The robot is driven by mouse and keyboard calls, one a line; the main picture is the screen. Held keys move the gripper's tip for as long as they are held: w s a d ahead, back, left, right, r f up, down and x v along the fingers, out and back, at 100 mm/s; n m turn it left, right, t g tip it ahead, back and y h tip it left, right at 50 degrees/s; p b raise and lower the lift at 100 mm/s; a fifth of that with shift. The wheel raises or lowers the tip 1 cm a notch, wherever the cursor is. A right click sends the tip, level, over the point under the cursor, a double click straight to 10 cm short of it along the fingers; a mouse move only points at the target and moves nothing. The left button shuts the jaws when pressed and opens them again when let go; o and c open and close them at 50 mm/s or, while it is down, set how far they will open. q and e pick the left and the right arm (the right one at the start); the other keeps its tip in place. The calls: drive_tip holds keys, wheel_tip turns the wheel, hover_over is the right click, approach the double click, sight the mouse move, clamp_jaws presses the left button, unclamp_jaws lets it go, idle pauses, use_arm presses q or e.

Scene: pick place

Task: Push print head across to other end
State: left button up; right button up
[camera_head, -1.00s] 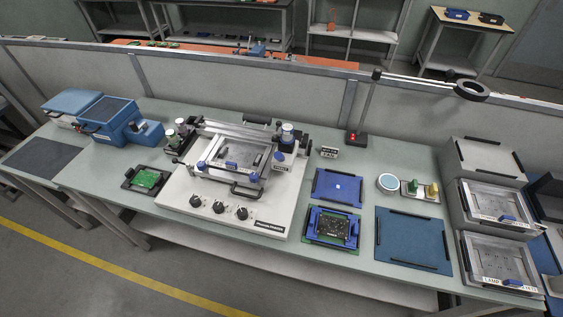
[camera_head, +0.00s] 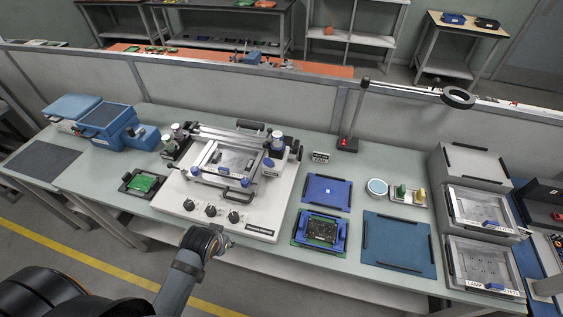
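The stencil printer (camera_head: 175,200) stands on the bench left of centre, with a white base and several black knobs at the front. Its print head (camera_head: 242,138) appears to be the metal crossbar assembly with a black handle at the back of the printer, spanning between the left and right towers. A framed stencil (camera_head: 232,160) with blue clips lies in front of it. My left arm comes in from the lower left, and its grey joint shows in front of the bench. My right gripper is out of view.
A green board in a black holder (camera_head: 142,183) lies left of the printer. Blue pads (camera_head: 328,191) and a dark board in a blue fixture (camera_head: 320,230) lie right of it. A lamp arm (camera_head: 410,90) reaches over the right side. Stencil frames (camera_head: 480,208) are stacked far right.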

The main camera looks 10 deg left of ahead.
use_arm(q)
drive_tip(key=w+r+t, duration=0.1)
drive_tip(key=w, duration=0.1)
drive_tip(key=w+a+r+t+y, duration=0.1)
drive_tip(key=w+t, duration=0.1)
drive_tip(key=w+r+n+t, duration=0.1)
drive_tip(key=w, duration=0.1)
drive_tip(key=shift+w+a+r+t+y, duration=0.3)
drive_tip(key=shift+w+a+r, duration=0.1)
drive_tip(key=w+r+t, duration=0.3)
drive_tip(key=w, duration=0.1)
drive_tip(key=m+t+h, duration=0.4)
drive_tip(key=t+h, duration=0.1)
drive_tip(key=h, duration=0.2)
approach(269, 163)
wheel_tip(269, 163, down, 3)
drive_tip(key=w, duration=0.2)
drive_tip(key=shift+y, duration=0.3)
drive_tip(key=w+p, duration=0.1)
drive_tip(key=w, duration=0.2)
drive_tip(key=w+d, duration=0.1)
drive_tip(key=w, duration=0.2)
drive_tip(key=w+p, duration=0.1)
drive_tip(key=w, duration=0.3)
drive_tip(key=shift+w+d+f+p, duration=0.1)
drive_tip(key=shift+d+f+p, duration=0.1)
drive_tip(key=shift+f+p, duration=0.1)
clamp_jaws()
